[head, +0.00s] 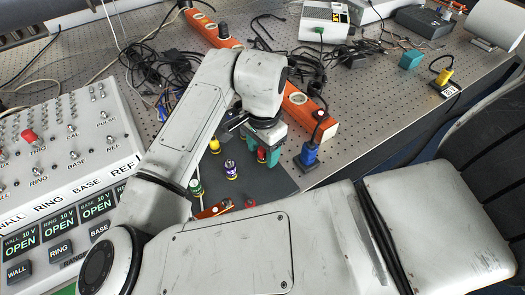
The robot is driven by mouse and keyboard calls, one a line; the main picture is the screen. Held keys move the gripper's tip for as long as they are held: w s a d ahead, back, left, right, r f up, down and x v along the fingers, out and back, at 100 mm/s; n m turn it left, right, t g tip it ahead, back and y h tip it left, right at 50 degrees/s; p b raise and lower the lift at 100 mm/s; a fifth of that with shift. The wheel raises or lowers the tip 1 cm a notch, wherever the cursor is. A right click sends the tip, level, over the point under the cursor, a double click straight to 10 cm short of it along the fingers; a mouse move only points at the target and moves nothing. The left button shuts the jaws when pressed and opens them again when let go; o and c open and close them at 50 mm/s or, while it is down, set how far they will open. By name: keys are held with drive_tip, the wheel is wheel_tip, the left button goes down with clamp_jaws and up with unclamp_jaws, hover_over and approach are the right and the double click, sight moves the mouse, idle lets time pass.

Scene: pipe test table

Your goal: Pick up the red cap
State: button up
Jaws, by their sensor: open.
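A small red cap (262,156) shows at the dark grey mat (280,185), in the middle of the head view. My gripper (264,158) points down over the mat, with teal fingers on either side of the red cap. The jaws are open. Whether a finger touches the cap cannot be told at this size. The cap's lower part is partly hidden by the fingers.
A yellow piece (215,146), a purple and white piece (231,171) and a green piece (196,187) stand left of my gripper. A blue connector (309,155) lies close to the right. An orange power strip (300,104) and black cables lie behind. A control panel (60,175) stands left.

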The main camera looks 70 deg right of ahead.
drive_tip(key=shift+c, duration=0.5)
clamp_jaws()
drive_tip(key=shift+r, duration=0.1)
